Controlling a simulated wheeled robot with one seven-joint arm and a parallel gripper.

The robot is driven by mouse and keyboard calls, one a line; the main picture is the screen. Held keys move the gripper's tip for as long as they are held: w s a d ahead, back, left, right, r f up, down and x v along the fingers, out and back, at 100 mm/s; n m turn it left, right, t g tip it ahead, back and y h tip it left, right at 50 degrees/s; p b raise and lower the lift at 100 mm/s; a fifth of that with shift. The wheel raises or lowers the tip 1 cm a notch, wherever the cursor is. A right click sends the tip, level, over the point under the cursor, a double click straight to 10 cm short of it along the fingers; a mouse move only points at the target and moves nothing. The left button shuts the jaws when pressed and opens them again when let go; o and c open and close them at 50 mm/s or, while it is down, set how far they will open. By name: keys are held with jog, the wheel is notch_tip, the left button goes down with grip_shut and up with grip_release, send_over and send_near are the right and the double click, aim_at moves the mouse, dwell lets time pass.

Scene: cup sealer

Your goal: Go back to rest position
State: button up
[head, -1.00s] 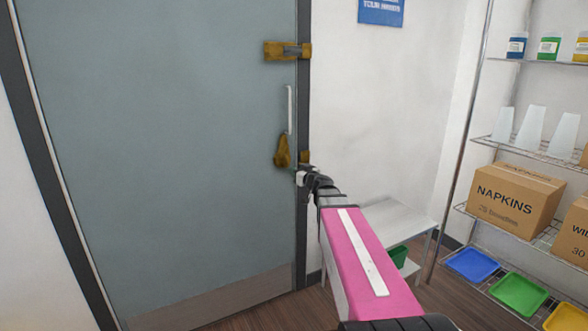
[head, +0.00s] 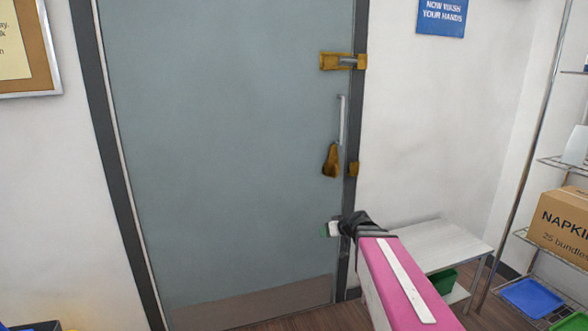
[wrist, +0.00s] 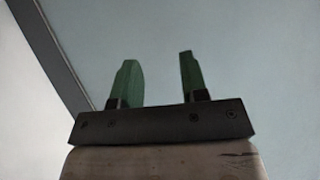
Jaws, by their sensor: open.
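My gripper (head: 328,229) is at the end of my pink arm, in front of the lower right part of the grey-blue door (head: 230,150). In the wrist view, its two green fingers (wrist: 158,80) stand apart with nothing between them. The pale door surface (wrist: 230,60) and the dark door frame (wrist: 58,55) show beyond them. I cannot tell how far the fingers are from the door.
The shut-looking door has a brass bolt (head: 343,62), a white handle (head: 342,120) and a brass latch piece (head: 331,161). A small white table (head: 440,242) stands right of my arm. A wire shelf with a napkins box (head: 565,225) is at the far right.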

jog(key=s+d+f+m+g+h, duration=0.2)
jog(key=s+f+g+h, duration=0.1)
jog(key=s+f, duration=0.3)
jog(key=s+d+f+m+g+h, duration=0.2)
jog(key=s+d+f+g+h, duration=0.1)
jog(key=s, duration=0.7)
notch_tip(320, 180, down, 4)
jog(key=shift+s+d+r+m+g+h, duration=0.2)
jog(key=shift+s+m+g+h, duration=0.2)
jog(key=shift+g+h, duration=0.5)
